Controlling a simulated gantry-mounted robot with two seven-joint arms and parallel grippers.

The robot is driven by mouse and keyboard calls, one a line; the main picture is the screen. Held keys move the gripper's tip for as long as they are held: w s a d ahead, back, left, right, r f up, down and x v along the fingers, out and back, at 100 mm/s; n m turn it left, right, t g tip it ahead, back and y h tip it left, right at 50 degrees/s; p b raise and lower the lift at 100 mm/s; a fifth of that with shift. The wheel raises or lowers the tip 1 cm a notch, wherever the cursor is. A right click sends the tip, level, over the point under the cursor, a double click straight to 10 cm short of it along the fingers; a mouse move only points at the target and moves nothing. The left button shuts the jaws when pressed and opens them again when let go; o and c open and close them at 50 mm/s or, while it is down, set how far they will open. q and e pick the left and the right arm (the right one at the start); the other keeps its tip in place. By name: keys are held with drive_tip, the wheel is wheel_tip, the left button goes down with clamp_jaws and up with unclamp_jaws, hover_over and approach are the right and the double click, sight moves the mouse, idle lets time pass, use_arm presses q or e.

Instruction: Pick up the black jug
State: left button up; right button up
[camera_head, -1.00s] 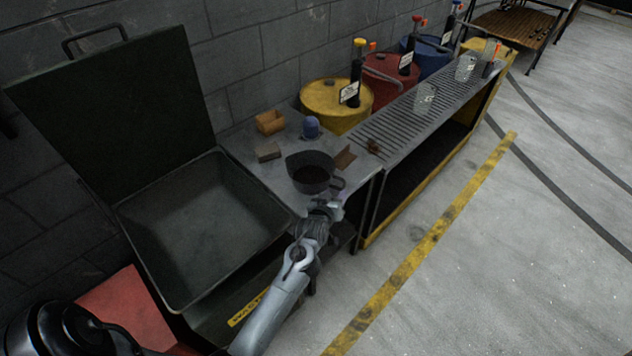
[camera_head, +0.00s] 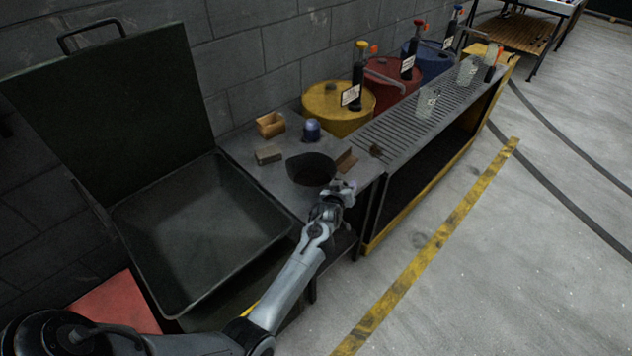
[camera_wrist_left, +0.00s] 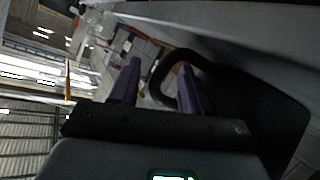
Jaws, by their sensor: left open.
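The black jug (camera_head: 309,168) stands upright on the grey metal bench in the head view, its open mouth facing up. My left gripper (camera_head: 343,188) is at the jug's right side and hides its handle there. In the left wrist view the jug's dark body (camera_wrist_left: 255,100) fills the right side. Its looped handle (camera_wrist_left: 158,72) shows between the two purple fingers of my open left gripper (camera_wrist_left: 160,88), with one finger overlapping the loop. I cannot tell whether either finger touches the handle. My right gripper is not in view.
A dark open-lidded bin (camera_head: 205,235) stands left of the bench. A blue-capped jar (camera_head: 311,130), an orange box (camera_head: 270,124), a small block (camera_head: 268,155) and a brown piece (camera_head: 346,162) surround the jug. A slatted rack (camera_head: 400,130) extends right, with drums behind.

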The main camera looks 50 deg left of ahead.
use_arm(q)
drive_tip(key=shift+c, duration=0.3)
clamp_jaws()
drive_tip(key=shift+r, duration=0.1)
drive_tip(key=shift+r, duration=0.2)
